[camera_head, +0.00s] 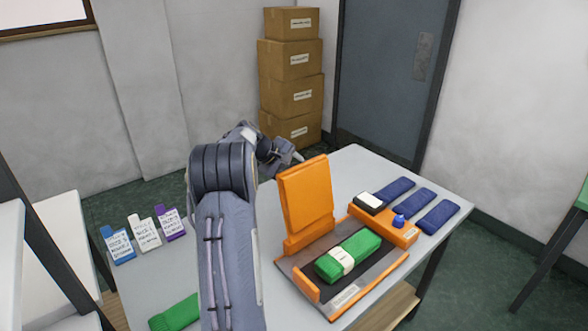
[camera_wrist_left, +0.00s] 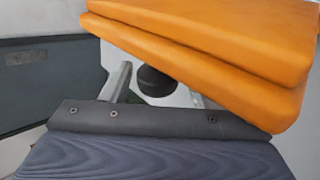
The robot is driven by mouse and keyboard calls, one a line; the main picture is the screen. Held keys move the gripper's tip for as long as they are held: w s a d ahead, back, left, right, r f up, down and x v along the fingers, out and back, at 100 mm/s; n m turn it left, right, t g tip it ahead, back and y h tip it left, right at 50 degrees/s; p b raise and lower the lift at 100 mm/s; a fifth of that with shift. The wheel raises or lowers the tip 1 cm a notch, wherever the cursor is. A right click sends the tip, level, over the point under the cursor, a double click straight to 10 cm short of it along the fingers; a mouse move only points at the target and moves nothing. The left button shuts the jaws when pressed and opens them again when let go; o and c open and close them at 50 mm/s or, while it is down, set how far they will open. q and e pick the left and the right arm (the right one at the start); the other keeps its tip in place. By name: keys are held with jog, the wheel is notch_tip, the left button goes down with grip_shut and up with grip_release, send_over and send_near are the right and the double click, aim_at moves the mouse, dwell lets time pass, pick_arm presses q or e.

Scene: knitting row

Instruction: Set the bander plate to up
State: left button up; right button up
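The bander plate (camera_head: 306,195) is an orange panel standing nearly upright, leaning back slightly, at the rear left of a bander base (camera_head: 345,303). In the left wrist view the orange plate (camera_wrist_left: 210,50) fills the upper right, very close, and covers part of the gripper. My left gripper (camera_head: 290,155) is behind the plate's top left edge; its fingers are small and partly hidden. Whether it touches the plate or is open is unclear. My right gripper is not in view. A green banded bundle (camera_head: 348,255) lies on the base.
An orange holder (camera_head: 385,228) with a white-topped block and a blue knob stands to the right, beside several navy bundles (camera_head: 437,215). Labelled cards (camera_head: 145,233) and a green bundle (camera_head: 175,313) lie left of my arm. Boxes (camera_head: 290,93) are stacked behind the table.

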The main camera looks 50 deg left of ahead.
pick_arm(q)
jog(key=shift+r, duration=0.2)
jog(key=d+b+v, duration=0.1)
jog(key=v, duration=0.6)
jog(key=shift+s+a+r, duration=0.15)
jog(key=shift+s+a, duration=0.25)
jog(key=shift+a, duration=0.05)
